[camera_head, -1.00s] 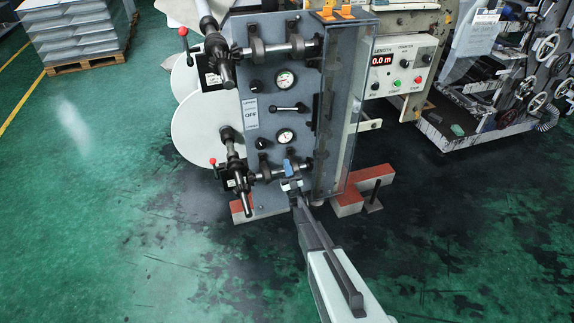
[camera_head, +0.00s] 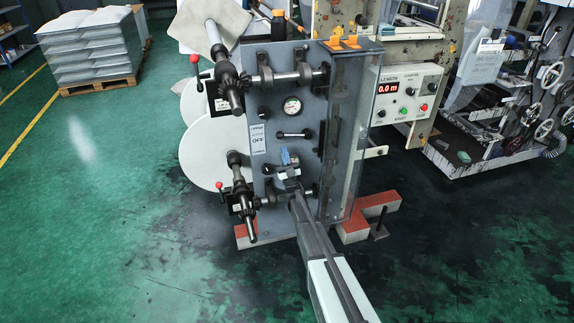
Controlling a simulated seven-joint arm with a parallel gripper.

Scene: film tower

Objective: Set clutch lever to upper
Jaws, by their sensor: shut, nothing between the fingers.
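The clutch lever (camera_head: 293,134) is a short dark handle on the grey machine panel (camera_head: 270,95). It lies roughly horizontal, right of a white label plate (camera_head: 258,139) reading OFF in large letters. Smaller words stand at the plate's top and bottom. My gripper (camera_head: 285,158), with blue at its tip, is shut and empty. It is below the lever in the picture, in front of the lower panel, and hides the lower gauge. A small gap shows between its tip and the lever; its depth from the panel is hard to tell.
A round gauge (camera_head: 292,106) is above the lever. Dark shafts (camera_head: 235,90) with red-knobbed levers (camera_head: 194,59) jut out at left. A clear guard (camera_head: 345,130) stands along the panel's right side, beside a control box (camera_head: 407,94). Open green floor is in front.

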